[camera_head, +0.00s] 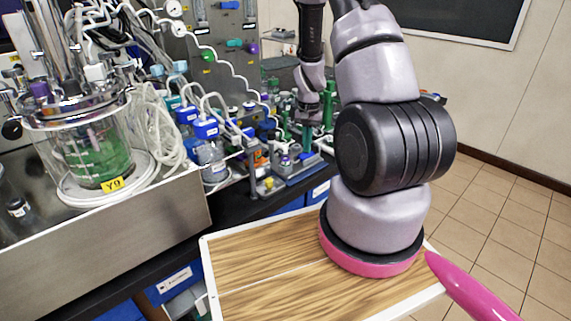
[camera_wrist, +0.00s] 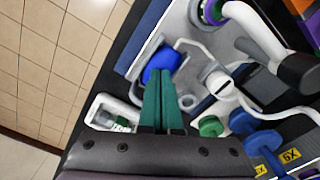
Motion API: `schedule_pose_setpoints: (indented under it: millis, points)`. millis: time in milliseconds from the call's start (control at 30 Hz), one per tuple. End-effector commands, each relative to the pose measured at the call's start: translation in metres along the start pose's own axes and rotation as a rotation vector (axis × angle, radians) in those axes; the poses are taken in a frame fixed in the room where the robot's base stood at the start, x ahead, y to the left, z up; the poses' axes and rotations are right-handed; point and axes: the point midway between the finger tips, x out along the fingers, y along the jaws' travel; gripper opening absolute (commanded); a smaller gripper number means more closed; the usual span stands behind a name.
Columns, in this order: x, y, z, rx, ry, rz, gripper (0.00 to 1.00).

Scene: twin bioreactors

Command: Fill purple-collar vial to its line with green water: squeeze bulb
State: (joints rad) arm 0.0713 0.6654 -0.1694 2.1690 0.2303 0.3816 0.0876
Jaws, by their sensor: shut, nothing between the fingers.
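My gripper (camera_wrist: 162,78) has green fingers pressed together with nothing between them. In the wrist view its tips lie by a rounded blue part (camera_wrist: 160,63) on a grey holder; I cannot tell if they touch it, or if it is the bulb. A purple ring (camera_wrist: 212,11) shows at the top edge, beside a white bent tube; it may be the vial's collar, but the vial's body and line cannot be made out. In the head view my gripper (camera_head: 305,131) points down over the crowded bench, and a glass vessel (camera_head: 98,155) marked Y9 holds green liquid.
A green knob (camera_wrist: 210,126) and a blue valve handle (camera_wrist: 262,140) sit close to the right of the fingers. A black-ended white tube (camera_wrist: 296,72) is farther right. Several blue-capped bottles (camera_head: 206,128) and white tubes crowd the bench. The tiled floor (camera_head: 490,212) is clear.

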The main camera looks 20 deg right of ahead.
Motion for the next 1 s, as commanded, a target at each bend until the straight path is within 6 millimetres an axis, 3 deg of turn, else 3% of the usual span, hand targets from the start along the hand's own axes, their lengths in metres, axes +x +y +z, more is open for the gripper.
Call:
schedule_pose_setpoints:
  millis: [533,1000]
  points:
    - [-0.028,0.0,0.0,-0.001,0.0,0.0,0.0]
    - [-0.029,0.0,0.0,-0.001,-0.001,0.0,0.0]
